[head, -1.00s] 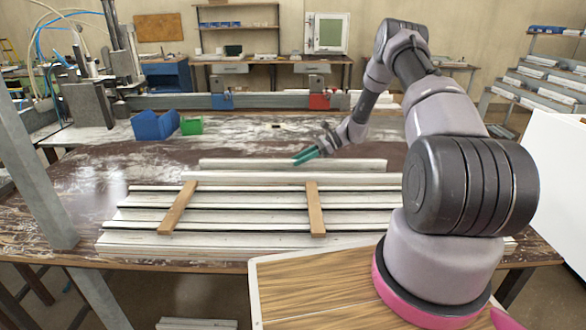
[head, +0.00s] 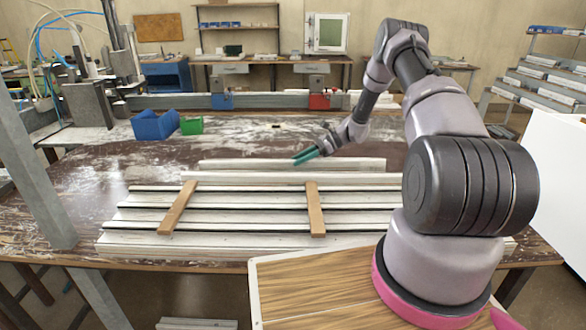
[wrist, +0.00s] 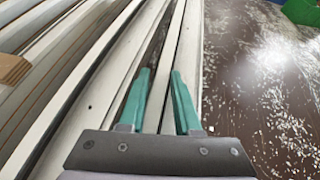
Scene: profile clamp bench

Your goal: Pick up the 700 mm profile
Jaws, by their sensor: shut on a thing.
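A pale, straight profile (head: 350,164) lies along the back of the group on the bench, farthest from me. No length mark is legible, so I cannot confirm that it is the 700 mm one. The fingertips' lower contact is partly hidden. I see no clear gap under the profile.
A longer profile (head: 290,179) lies just in front, close alongside. A blue bin (head: 155,125) and a green bin (head: 191,126) stand back left. The bench (head: 260,140) behind the profiles is largely clear.

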